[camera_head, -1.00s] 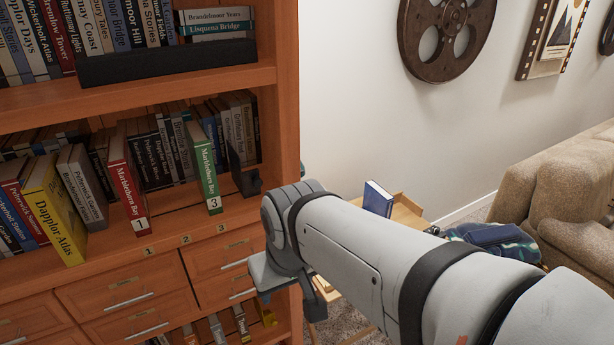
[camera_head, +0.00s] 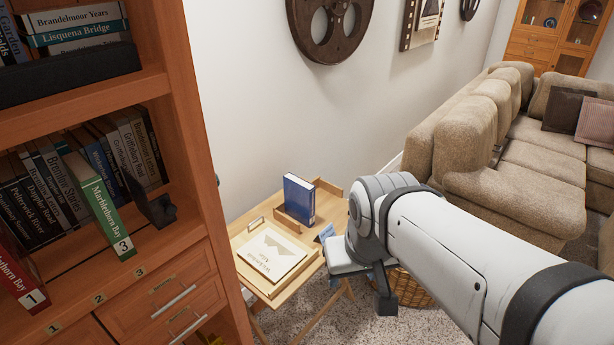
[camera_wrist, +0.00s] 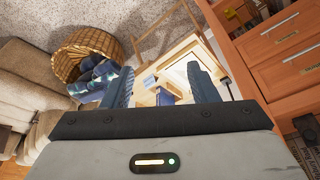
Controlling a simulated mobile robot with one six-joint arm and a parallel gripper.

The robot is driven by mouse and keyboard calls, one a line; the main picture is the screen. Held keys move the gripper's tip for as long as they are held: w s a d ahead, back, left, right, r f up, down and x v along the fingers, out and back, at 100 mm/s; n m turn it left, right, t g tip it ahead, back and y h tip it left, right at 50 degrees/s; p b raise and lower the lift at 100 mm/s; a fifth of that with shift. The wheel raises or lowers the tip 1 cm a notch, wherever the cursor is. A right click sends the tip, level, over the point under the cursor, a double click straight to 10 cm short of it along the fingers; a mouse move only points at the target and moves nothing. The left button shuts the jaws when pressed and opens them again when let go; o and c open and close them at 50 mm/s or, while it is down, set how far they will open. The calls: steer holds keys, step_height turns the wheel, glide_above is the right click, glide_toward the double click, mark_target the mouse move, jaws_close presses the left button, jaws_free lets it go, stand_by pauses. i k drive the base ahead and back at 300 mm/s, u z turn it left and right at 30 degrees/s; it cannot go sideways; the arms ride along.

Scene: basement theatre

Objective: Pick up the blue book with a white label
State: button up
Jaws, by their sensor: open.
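A blue book (camera_head: 299,200) with a small white label low on its spine stands upright on a small wooden table (camera_head: 312,268), beside a low wooden divider. My gripper shows in the wrist view (camera_wrist: 162,80), its two dark blue fingers spread with nothing held between them. Part of the table shows beyond the fingers there. A small blue shape (camera_wrist: 150,81) lies between the fingers in that view; I cannot tell if it is the book. In the head view my arm ends to the right of the table, apart from the book, and hides part of the gripper.
A flat cream book (camera_head: 271,254) lies on the table's front left. A wooden bookcase (camera_head: 200,150) with drawers stands close on the left. A wicker basket (camera_head: 410,289) is on the carpet behind my arm. A beige sofa (camera_head: 480,140) fills the right.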

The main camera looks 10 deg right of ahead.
mark_target(299, 194)
steer(key=u, duration=2.3)
steer(key=k, duration=0.7)
steer(key=z, duration=2)
